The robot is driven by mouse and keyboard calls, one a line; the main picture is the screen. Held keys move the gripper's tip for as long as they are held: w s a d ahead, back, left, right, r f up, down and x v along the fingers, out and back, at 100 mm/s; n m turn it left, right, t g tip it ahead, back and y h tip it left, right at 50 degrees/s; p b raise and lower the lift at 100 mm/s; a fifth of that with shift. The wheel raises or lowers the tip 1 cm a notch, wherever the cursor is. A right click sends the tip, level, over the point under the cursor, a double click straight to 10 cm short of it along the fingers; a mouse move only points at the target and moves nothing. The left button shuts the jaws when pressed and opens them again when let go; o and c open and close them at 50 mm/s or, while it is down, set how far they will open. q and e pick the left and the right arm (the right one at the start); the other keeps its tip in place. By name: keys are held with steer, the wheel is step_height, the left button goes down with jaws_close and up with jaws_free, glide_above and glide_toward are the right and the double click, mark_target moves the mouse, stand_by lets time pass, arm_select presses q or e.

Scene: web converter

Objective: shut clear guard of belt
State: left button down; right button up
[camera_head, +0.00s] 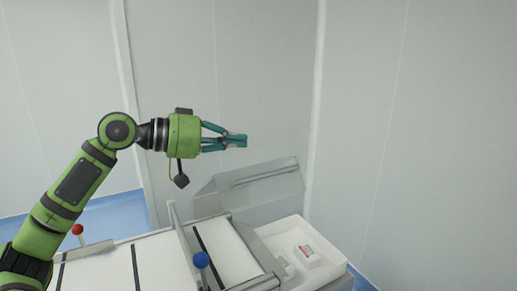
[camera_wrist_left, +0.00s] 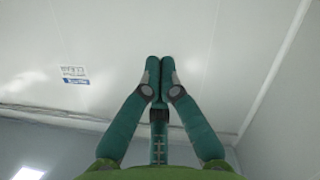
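The clear guard (camera_head: 250,190) stands raised at the back of the belt machine, tilted up and open. The white belt (camera_head: 222,250) with dark cross strips lies uncovered in front of it. My left gripper (camera_head: 240,141) is in the air above and slightly left of the guard, apart from it, pointing right. In the left wrist view its fingertips (camera_wrist_left: 160,64) meet with nothing between them. The guard does not show in the left wrist view. My right gripper is in neither view.
A blue ball knob (camera_head: 201,260) stands at the belt's front and a red one (camera_head: 77,229) at the left. A white tray (camera_head: 335,262) at the right holds a small white box (camera_head: 307,256). Plain walls stand behind the machine.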

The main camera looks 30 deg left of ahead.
mark_target(257, 191)
arm_select(q)
steer(key=x, duration=0.1)
steer(key=p+x, duration=0.1)
steer(key=x, duration=0.1)
steer(key=p+x, duration=0.1)
steer(key=shift+w+d+r, duration=0.15)
steer(key=shift+d+r, duration=0.05)
steer(key=shift+r, duration=0.1)
steer(key=shift+s+d+f, duration=0.15)
steer(key=shift+f, duration=0.45)
steer(key=shift+s+d+f, duration=0.15)
steer(key=shift+f, duration=0.5)
steer(key=shift+s+d+f, duration=0.15)
steer(key=shift+d+f, duration=0.05)
steer(key=shift+f, duration=0.2)
steer(key=shift+s+d+f, duration=0.1)
steer(key=shift+d+f, duration=0.1)
steer(key=shift+f, duration=0.25)
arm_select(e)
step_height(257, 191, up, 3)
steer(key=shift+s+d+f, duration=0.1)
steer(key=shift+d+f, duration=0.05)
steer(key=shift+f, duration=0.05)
